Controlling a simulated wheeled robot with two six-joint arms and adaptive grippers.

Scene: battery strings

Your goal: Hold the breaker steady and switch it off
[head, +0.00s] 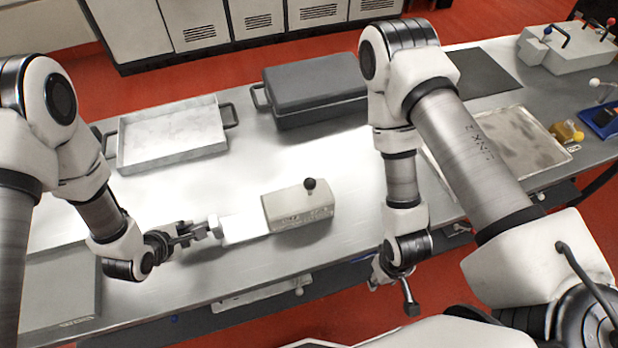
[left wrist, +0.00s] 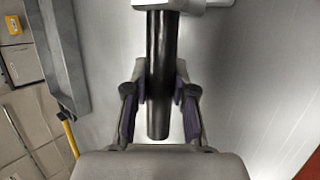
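The breaker, a beige box (head: 287,211) with a black knob lever (head: 310,184) on top, sits on the steel table. My left gripper (head: 200,232) is left of it, apart from it. The left wrist view shows its fingers (left wrist: 160,85) closed about a black handle (left wrist: 158,100) that joins a pale head (left wrist: 190,4). The pale head also shows beyond the fingertips in the head view (head: 215,226). My right gripper (head: 393,290) hangs near the table's front edge, right of the breaker. Its fingers are too small and turned away to read.
A shallow metal tray (head: 170,140) and a dark lidded case (head: 315,92) stand behind the breaker. A flat tray (head: 510,145), a dark mat (head: 482,72) and a beige box with knobs (head: 570,55) are at the right. The table around the breaker is mostly clear.

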